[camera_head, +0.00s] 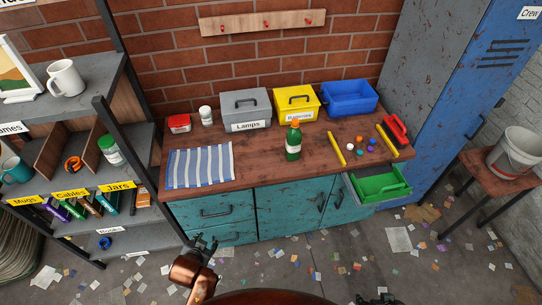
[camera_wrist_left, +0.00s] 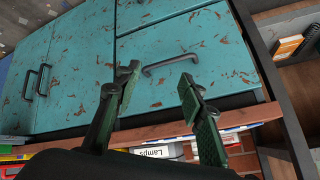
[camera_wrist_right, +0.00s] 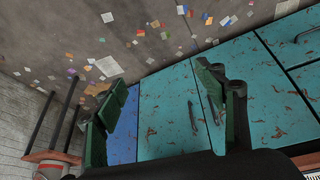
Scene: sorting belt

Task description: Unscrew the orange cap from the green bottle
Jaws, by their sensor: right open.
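The green bottle (camera_head: 293,146) stands upright on the wooden worktop, in front of the yellow box. Its orange cap (camera_head: 295,123) sits on top of the neck. My left gripper (camera_head: 205,243) is in front of the teal cabinet, low and to the left of the bottle and well apart from it; its fingers are spread and empty in the left wrist view (camera_wrist_left: 158,76). My right gripper (camera_head: 376,298) shows at the bottom edge of the head view, far from the bottle. It is open and empty in the right wrist view (camera_wrist_right: 161,77). Neither wrist view shows the bottle.
A grey Lamps box (camera_head: 246,110), a yellow box (camera_head: 297,102) and a blue bin (camera_head: 349,98) stand behind the bottle. A striped cloth (camera_head: 200,166) lies left. Yellow bars and small balls lie right. An open drawer with a green tray (camera_head: 381,184) juts out front right.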

